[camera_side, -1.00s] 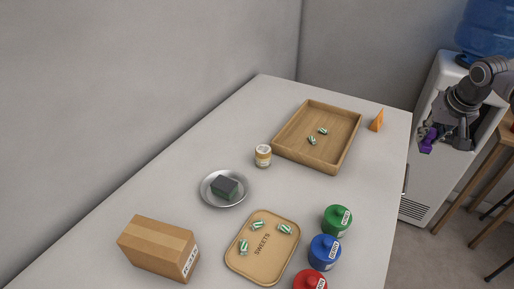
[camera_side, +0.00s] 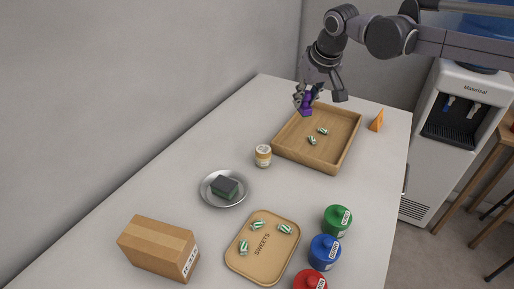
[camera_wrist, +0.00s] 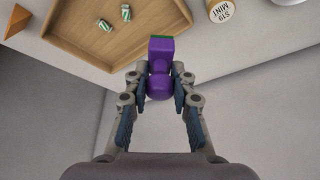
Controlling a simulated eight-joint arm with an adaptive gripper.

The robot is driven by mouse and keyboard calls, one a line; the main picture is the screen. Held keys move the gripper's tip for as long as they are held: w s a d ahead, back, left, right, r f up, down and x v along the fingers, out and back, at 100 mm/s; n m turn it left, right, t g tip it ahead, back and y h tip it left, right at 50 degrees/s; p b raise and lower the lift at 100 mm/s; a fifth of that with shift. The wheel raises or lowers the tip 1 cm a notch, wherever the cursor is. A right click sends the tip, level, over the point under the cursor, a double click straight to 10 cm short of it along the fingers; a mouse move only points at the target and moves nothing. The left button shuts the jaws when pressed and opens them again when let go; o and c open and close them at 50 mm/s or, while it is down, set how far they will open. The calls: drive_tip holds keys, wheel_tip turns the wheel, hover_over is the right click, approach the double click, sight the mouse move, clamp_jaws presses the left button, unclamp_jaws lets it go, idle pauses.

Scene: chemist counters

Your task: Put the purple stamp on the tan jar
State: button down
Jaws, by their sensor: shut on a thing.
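The purple stamp (camera_side: 306,104) is held in my gripper (camera_side: 304,97), which is shut on it. In the side view they are in the air over the far left part of the wooden tray. The wrist view shows the purple stamp (camera_wrist: 161,70) between both fingers of my gripper (camera_wrist: 160,85), with a green edge at its far end. The small tan jar (camera_side: 263,155) with a pale lid stands upright on the counter, left of the tray and apart from the stamp. Its lettered lid (camera_wrist: 222,11) shows at the top of the wrist view.
The wooden tray (camera_side: 351,150) holds two striped sweets. An orange wedge (camera_side: 377,120) stands to its right. A metal dish (camera_side: 207,193) with a dark block, a sweets tray (camera_side: 268,272), a carton (camera_side: 160,247) and green (camera_side: 337,220), blue and red containers are nearer.

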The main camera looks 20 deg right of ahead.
drive_tip(key=a+f, duration=0.2)
drive_tip(key=a, duration=0.1)
drive_tip(key=a+f, duration=0.2)
drive_tip(key=a, duration=0.2)
drive_tip(key=w+a+f, duration=0.1)
drive_tip(key=a+f, duration=0.1)
drive_tip(key=a, duration=0.1)
drive_tip(key=shift+a+f, duration=0.2)
drive_tip(key=shift+f, duration=2)
drive_tip(key=shift+f, duration=0.1)
drive_tip(key=c, duration=1.1)
unclamp_jaws()
